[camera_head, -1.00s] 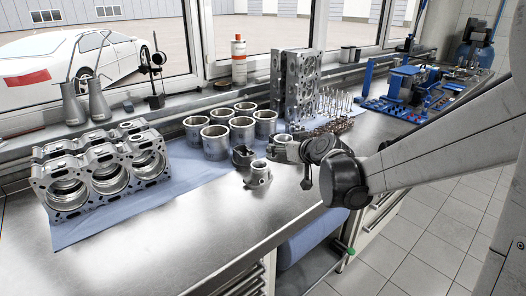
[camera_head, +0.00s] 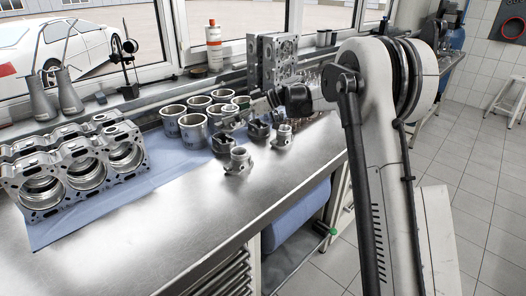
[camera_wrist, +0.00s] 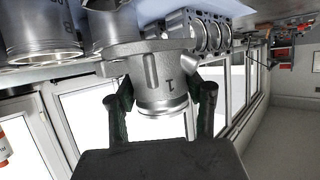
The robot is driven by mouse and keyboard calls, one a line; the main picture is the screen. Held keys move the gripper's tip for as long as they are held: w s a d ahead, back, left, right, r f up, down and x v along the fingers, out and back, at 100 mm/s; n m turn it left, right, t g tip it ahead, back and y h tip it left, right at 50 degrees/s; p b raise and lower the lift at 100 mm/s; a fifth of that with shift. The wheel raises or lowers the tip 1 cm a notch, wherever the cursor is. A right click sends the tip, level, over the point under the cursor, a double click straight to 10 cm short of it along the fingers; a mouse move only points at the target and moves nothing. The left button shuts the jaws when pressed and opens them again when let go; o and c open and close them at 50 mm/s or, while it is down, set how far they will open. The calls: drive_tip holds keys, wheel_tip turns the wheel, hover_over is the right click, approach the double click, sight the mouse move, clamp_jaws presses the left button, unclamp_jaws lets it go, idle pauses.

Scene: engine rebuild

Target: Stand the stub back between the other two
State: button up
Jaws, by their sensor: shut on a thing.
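In the wrist view my gripper (camera_wrist: 162,100) is shut on a grey metal stub (camera_wrist: 150,72) with a flange and a marked collar. One finger lies on each side of its collar. In the head view my gripper (camera_head: 252,108) is over the bench, just right of the cylinder liners, and the held stub (camera_head: 231,122) is small and partly hidden. Whether the held stub touches the bench cannot be told.
Several liners (camera_head: 193,131) stand on a blue cloth (camera_head: 165,172) left of my gripper. An engine block (camera_head: 75,172) is at the left. A tall metal head (camera_head: 272,62) stands behind. The steel bench (camera_head: 175,225) is bare in front.

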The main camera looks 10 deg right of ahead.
drive_tip(key=shift+s+d+f, duration=0.2)
drive_tip(key=shift+d+f, duration=2.5)
drive_tip(key=shift+d, duration=0.1)
drive_tip(key=shift+s+d+f, duration=0.2)
drive_tip(key=shift+d+f, duration=2.5)
drive_tip(key=shift+d, duration=0.1)
drive_tip(key=shift+b, duration=0.3)
drive_tip(key=shift+f+b, duration=0.3)
drive_tip(key=shift+f, duration=0.05)
drive_tip(key=shift+f, duration=0.25)
drive_tip(key=o, duration=1.4)
drive_tip(key=shift+o, duration=0.2)
drive_tip(key=shift+r, duration=0.15)
